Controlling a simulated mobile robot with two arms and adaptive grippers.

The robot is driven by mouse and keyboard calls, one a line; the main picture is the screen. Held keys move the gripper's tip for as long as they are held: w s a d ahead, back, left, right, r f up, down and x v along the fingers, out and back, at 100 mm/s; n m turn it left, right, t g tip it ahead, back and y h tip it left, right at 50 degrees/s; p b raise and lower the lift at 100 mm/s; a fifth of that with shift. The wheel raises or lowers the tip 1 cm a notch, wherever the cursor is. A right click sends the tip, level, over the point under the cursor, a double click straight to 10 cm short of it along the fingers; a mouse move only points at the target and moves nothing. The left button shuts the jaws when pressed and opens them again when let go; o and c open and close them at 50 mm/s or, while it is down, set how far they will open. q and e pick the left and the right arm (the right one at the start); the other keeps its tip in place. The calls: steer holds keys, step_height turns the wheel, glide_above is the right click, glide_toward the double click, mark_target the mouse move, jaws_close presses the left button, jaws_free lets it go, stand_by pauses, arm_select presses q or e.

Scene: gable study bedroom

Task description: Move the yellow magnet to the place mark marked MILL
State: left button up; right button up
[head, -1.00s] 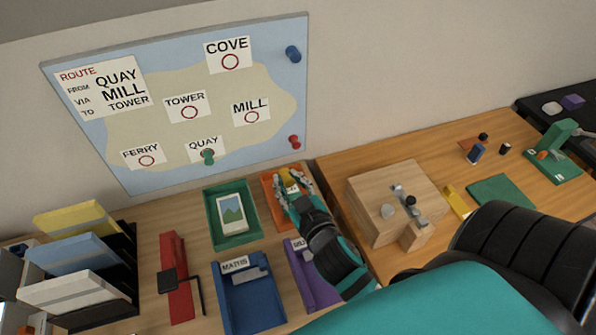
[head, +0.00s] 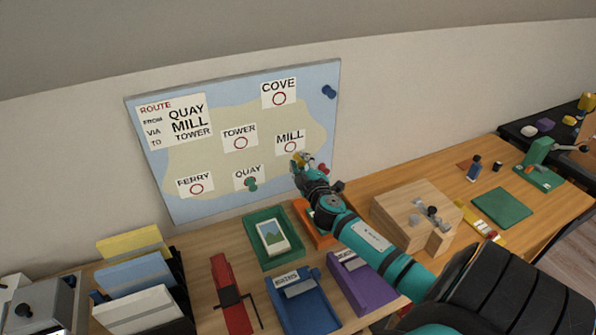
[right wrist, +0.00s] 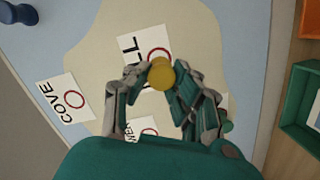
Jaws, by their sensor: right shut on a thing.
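The yellow magnet (right wrist: 161,75) is between the fingertips of my right gripper (right wrist: 162,88), which is shut on it. In the head view the right gripper (head: 300,167) is at the map board (head: 230,110), just below the MILL card (head: 290,139). In the right wrist view the magnet partly covers the red ring of the MILL mark (right wrist: 157,53). I cannot tell whether the magnet touches the board. My left gripper is not in view.
A green magnet (head: 251,183) sits at QUAY. A blue magnet (head: 329,92) is at upper right, and a red one (head: 323,169) is close to my right gripper. Below stand an orange tray (head: 309,226), a green tray (head: 290,258) and a wooden block (head: 395,205).

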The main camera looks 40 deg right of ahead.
mark_target(296, 157)
steer(key=shift+x, duration=0.75)
steer(key=shift+a+b+x, duration=0.25)
steer(key=shift+b+x, duration=0.2)
steer(key=shift+x, duration=0.8)
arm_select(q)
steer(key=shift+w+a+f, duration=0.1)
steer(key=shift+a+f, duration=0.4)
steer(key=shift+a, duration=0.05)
arm_select(e)
steer(key=shift+w+r, duration=0.1)
steer(key=shift+w, duration=0.15)
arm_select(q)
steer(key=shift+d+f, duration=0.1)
arm_select(e)
steer(key=shift+w+d, duration=0.15)
steer(key=shift+w, duration=0.2)
steer(key=o, duration=0.9)
steer(key=shift+s, duration=0.1)
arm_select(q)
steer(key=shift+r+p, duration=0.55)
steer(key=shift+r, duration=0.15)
arm_select(e)
steer(key=shift+s+d+f+v, duration=0.1)
steer(key=shift+d+v, duration=0.05)
steer(key=shift+v, duration=1)
steer(key=shift+s+d+f+v, duration=0.1)
steer(key=shift+v, duration=1.05)
steer(key=shift+d+f+v, duration=0.1)
steer(key=shift+d+v, duration=0.05)
steer(key=shift+v, duration=1)
